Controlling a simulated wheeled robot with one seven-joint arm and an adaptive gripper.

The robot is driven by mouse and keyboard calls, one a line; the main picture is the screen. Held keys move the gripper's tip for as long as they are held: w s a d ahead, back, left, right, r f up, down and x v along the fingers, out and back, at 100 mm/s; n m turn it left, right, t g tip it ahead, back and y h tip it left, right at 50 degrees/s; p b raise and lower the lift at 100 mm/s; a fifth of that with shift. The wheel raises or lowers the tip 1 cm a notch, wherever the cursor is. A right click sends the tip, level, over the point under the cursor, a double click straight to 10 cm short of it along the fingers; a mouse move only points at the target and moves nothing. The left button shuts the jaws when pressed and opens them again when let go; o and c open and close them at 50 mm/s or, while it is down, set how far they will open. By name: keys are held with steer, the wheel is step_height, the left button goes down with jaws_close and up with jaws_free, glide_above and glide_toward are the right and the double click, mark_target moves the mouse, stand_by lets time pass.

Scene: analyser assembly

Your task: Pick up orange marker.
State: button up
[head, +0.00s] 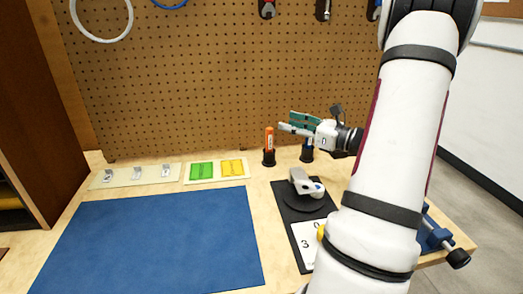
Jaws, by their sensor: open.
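The orange marker (269,138) stands upright in a small black holder (269,158) at the back of the table, in front of the pegboard. My gripper (289,122) is open, with its fingers pointing left, just right of the marker's upper part. A small gap shows between the fingertips and the marker in the picture; their distance in depth is hard to tell. The marker's lower end is hidden in the holder.
A second black holder (307,153) with a blue item stands right of the marker, below my gripper. A grey-white device (306,184) sits on a black base. Green (201,170) and yellow (234,168) pieces lie left. The blue mat (150,245) is clear.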

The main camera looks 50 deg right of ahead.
steer(key=b, duration=0.2)
glide_toward(270, 137)
steer(key=w, duration=0.1)
steer(key=w+f, duration=0.1)
steer(key=w, duration=0.1)
steer(key=shift+w+d+f, duration=0.1)
steer(key=shift+w+d, duration=0.05)
steer(key=shift+d, duration=0.05)
steer(key=shift+w+a, duration=0.15)
steer(key=shift+w, duration=0.55)
steer(key=shift+w+a+r+b, duration=0.1)
steer(key=shift+w+a+b, duration=0.1)
steer(key=shift+w, duration=0.8)
steer(key=shift+w+a+r+b, duration=0.1)
steer(key=shift+w+b, duration=0.15)
steer(key=shift+w, duration=0.8)
steer(key=shift+w+a+r+b, duration=0.1)
steer(key=shift+w+b, duration=0.1)
steer(key=shift+w, duration=0.8)
jaws_close()
